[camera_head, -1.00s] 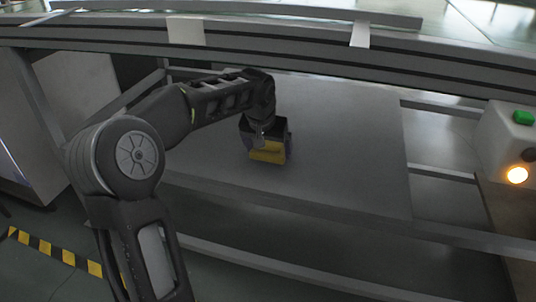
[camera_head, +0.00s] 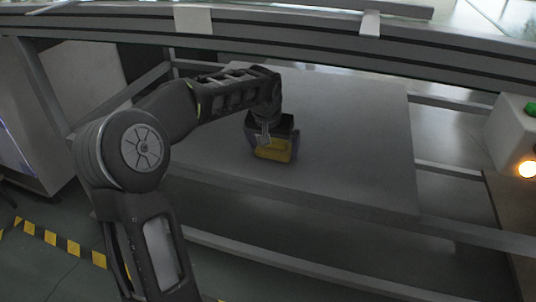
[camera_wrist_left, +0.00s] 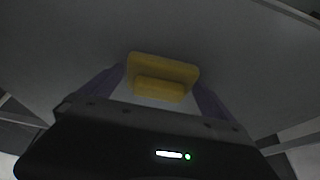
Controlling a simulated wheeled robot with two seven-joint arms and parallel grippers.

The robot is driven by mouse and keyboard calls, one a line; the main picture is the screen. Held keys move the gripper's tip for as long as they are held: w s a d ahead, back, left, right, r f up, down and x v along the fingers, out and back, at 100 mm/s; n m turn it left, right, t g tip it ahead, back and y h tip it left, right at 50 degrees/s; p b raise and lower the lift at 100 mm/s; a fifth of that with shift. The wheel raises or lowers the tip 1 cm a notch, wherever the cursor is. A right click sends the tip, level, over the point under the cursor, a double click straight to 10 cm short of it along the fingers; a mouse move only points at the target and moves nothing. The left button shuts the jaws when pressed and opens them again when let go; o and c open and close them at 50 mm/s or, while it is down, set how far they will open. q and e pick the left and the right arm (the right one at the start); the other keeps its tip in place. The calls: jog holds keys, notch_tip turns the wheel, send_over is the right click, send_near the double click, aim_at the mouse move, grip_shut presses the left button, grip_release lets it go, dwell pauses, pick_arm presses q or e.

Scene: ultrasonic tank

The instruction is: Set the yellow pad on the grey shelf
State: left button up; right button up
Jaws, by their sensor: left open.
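The yellow pad (camera_head: 273,149) is on the grey shelf (camera_head: 350,140), near the middle of its surface, and appears to rest on it. It also shows in the left wrist view (camera_wrist_left: 162,76), between the two fingers, with a raised block on its near side. My left gripper (camera_head: 271,151) is over the pad, its fingers on either side. In the left wrist view the fingers (camera_wrist_left: 160,85) are spread, with a gap visible beside the pad. The gripper hides part of the pad in the head view. My right gripper is not in view.
A metal beam (camera_head: 300,52) runs above the back of the shelf. A box with a green button and an orange lamp (camera_head: 515,135) stands at the right. The shelf's right part is bare. Yellow-black tape (camera_head: 50,238) marks the floor at the left.

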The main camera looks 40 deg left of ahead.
pick_arm(q)
jog(key=shift+s+r+p, duration=0.15)
jog(key=shift+r+p, duration=0.2)
jog(key=shift+r, duration=0.2)
jog(key=shift+s+d+r, duration=0.15)
jog(key=shift+s, duration=0.2)
jog(key=s+d, duration=0.1)
jog(key=s, duration=0.2)
jog(key=s+d+p, duration=0.1)
jog(key=s, duration=0.2)
jog(key=s+d+p, duration=0.1)
jog(key=s, duration=0.3)
jog(key=shift+s+d, duration=0.1)
jog(key=shift+d, duration=0.2)
jog(key=shift+s+d, duration=0.1)
jog(key=shift+s, duration=0.25)
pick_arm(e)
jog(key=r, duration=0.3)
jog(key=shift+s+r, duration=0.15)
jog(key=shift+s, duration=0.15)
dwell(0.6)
